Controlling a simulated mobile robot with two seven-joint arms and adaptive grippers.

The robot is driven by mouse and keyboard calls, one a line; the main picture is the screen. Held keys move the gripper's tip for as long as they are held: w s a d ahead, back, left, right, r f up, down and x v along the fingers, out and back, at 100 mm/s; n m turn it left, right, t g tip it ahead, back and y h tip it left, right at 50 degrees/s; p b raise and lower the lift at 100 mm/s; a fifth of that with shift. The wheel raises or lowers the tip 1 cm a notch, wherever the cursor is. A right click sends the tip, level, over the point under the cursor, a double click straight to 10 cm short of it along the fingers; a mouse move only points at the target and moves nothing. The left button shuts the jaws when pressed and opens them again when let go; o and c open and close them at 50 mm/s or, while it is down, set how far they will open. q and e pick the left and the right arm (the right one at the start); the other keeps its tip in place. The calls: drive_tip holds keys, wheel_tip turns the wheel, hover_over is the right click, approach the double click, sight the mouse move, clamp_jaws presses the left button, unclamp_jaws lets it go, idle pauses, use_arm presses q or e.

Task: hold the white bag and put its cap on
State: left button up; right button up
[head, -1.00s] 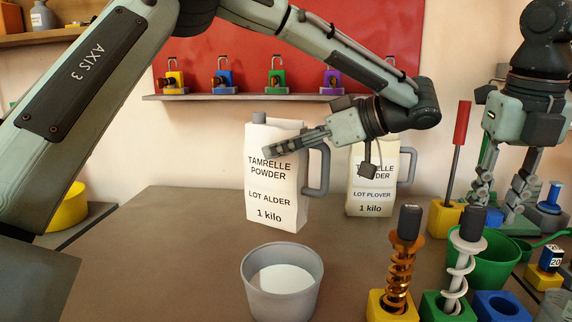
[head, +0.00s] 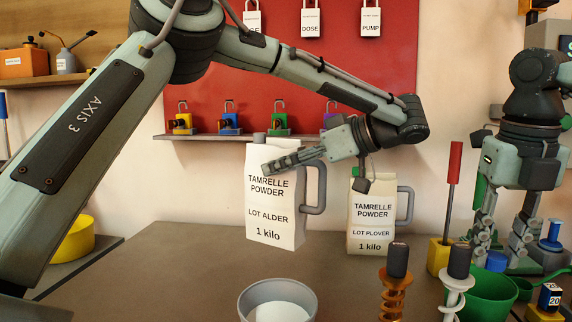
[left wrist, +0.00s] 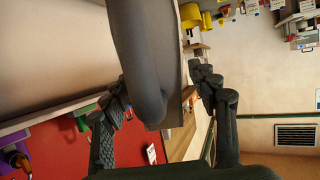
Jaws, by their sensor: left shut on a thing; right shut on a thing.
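The white bag (head: 272,218) reads Tamrelle Powder, Lot Alder, and has a grey handle (head: 318,208) on its right and a grey spout (head: 259,138) at its top left. The bag is upright. My left gripper (head: 285,161) crosses in front of its upper part and is shut on it. In the left wrist view a grey bar (left wrist: 142,60), which looks like the handle, lies between the fingers. My right gripper (head: 497,255), at the far right, is shut on a small blue piece (head: 495,262) that looks like a cap, above the green cup.
A bowl of white powder (head: 250,300), dark-topped spiral tools (head: 397,260) and a green cup (head: 490,300) stand in front. A padlock shelf (head: 200,136) is behind.

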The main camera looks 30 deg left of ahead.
use_arm(q)
drive_tip(key=c, duration=0.9)
drive_tip(key=shift+c, duration=0.2)
